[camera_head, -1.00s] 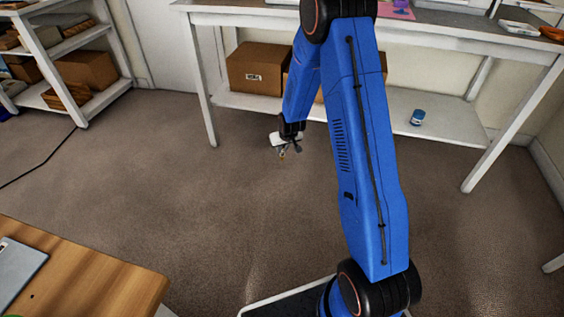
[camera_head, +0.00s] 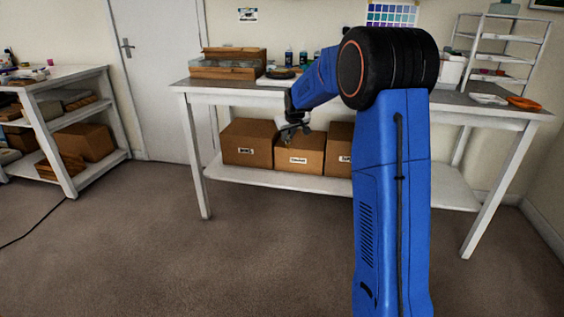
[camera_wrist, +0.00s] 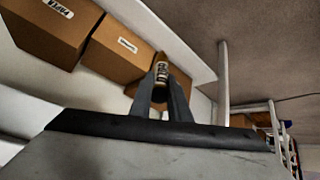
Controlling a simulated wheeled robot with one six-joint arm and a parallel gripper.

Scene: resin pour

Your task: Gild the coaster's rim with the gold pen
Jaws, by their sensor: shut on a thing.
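My gripper (camera_head: 289,137) hangs in front of the white table's lower shelf, below the tabletop. In the wrist view, my gripper (camera_wrist: 160,85) is shut on a small gold-brown pen (camera_wrist: 160,68) with a pale label; its tip points away from the wrist. I cannot make the pen out clearly in the head view. A dark round thing (camera_head: 281,74) lies on the tabletop above my gripper; I cannot tell whether it is the coaster. No rim is clear enough to judge.
The white table (camera_head: 205,88) holds a wooden box (camera_head: 232,55), bottles (camera_head: 288,57), a white dish (camera_head: 488,99) and an orange dish (camera_head: 524,103). Cardboard boxes (camera_head: 248,143) fill its lower shelf. A shelf unit (camera_head: 60,160) stands left. The floor in front is clear.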

